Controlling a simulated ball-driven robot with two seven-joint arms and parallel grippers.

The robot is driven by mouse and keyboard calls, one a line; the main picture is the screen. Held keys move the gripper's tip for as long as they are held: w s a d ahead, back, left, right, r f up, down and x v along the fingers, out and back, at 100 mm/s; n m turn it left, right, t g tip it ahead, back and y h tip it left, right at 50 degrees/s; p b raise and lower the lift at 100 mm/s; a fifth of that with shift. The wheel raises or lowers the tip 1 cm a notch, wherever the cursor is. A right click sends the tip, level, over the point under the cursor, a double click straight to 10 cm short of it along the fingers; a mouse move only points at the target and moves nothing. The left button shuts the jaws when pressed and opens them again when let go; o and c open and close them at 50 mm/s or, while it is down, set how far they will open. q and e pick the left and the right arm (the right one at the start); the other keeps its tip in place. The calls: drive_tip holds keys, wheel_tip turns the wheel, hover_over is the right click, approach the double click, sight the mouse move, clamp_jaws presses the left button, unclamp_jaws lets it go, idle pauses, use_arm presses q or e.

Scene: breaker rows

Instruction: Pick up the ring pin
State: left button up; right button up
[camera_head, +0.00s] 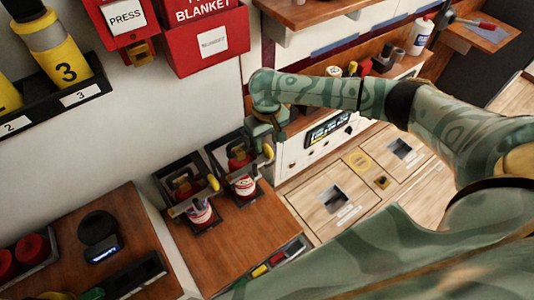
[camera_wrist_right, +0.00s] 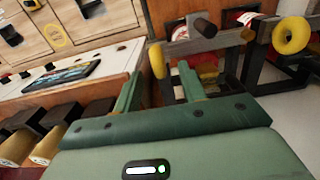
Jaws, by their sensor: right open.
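My right gripper (camera_head: 268,135) is open above the farther of two dark stands on the brown bench; its two green fingers also show in the right wrist view (camera_wrist_right: 161,82). A yellow ring (camera_wrist_right: 157,60), seen nearly edge-on, lies between and just beyond the fingertips; I see no finger closed on it. It appears to be the ring (camera_head: 268,153) just below the gripper in the head view. A second yellow ring (camera_wrist_right: 292,35) is on the other stand and also shows in the head view (camera_head: 213,183). Which is the ring pin, I cannot tell. My left gripper is not in view.
The brown bench (camera_head: 225,250) meets a white wall (camera_head: 110,140). A red blanket box (camera_head: 205,40) hangs above. A white panel with a display (camera_head: 328,128) stands right of the gripper.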

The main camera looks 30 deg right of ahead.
sight(267, 147)
wheel_tip(267, 147, down, 5)
drive_tip(key=shift+d+r+b, duration=0.1)
drive_tip(key=shift+b, duration=0.95)
drive_tip(key=shift+r, duration=0.15)
drive_tip(key=shift+c, duration=0.7)
clamp_jaws()
